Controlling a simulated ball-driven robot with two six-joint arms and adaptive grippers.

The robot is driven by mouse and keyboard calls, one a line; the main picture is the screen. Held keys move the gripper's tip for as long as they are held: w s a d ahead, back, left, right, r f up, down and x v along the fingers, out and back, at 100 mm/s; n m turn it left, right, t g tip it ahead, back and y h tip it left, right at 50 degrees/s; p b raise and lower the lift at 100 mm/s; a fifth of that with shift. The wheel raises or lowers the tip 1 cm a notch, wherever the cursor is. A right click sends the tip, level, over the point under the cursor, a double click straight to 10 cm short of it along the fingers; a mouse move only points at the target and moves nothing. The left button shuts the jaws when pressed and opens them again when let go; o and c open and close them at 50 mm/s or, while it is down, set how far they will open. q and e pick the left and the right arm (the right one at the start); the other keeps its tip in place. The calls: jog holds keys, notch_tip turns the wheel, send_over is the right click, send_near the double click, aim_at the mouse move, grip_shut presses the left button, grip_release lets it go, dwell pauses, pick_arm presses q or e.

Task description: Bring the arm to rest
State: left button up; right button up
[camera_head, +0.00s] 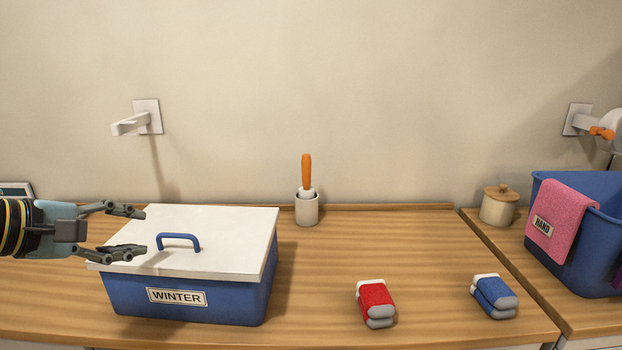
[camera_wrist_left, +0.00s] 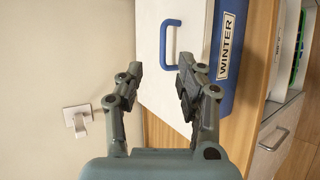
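My left gripper (camera_head: 135,232) comes in from the left above the wooden counter. Its fingers are spread apart with nothing between them, at the left end of a blue box (camera_head: 190,302) labelled WINTER. The box has a white lid (camera_head: 222,228) on it with a blue handle (camera_head: 178,240). The fingertips are a little left of the handle and apart from it. In the left wrist view the open fingers (camera_wrist_left: 160,75) show in front of the lid (camera_wrist_left: 150,20), with the handle (camera_wrist_left: 165,42) beyond them. My right gripper is not in view.
A red-and-white bundle (camera_head: 375,302) and a blue-and-white bundle (camera_head: 494,297) lie on the counter (camera_head: 430,250). A white cup (camera_head: 307,211) with an orange-handled tool stands at the back. A lidded jar (camera_head: 499,207) and a blue bin (camera_head: 570,250) with a pink cloth are right. Wall hooks (camera_head: 136,122) stick out.

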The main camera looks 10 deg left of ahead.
pick_arm(q)
jog(key=s+d+f+m+g+y, duration=0.2)
jog(key=s+d+f+m+g, duration=0.3)
jog(key=s+m, duration=0.5)
jog(key=s+d+f+m+g+y, duration=0.3)
jog(key=s+d+f+m, duration=0.25)
jog(key=s+m, duration=0.4)
jog(key=s+a+f+n+g+b, duration=0.2)
jog(key=f+b, duration=0.5)
jog(key=f, duration=2.6)
jog(key=s+a+f+b, duration=0.2)
jog(key=s+f+b, duration=0.4)
jog(key=s+f, duration=1.4)
notch_tip(320, 180, down, 3)
jog(key=shift+f, duration=0.15)
jog(key=shift+g, duration=0.3)
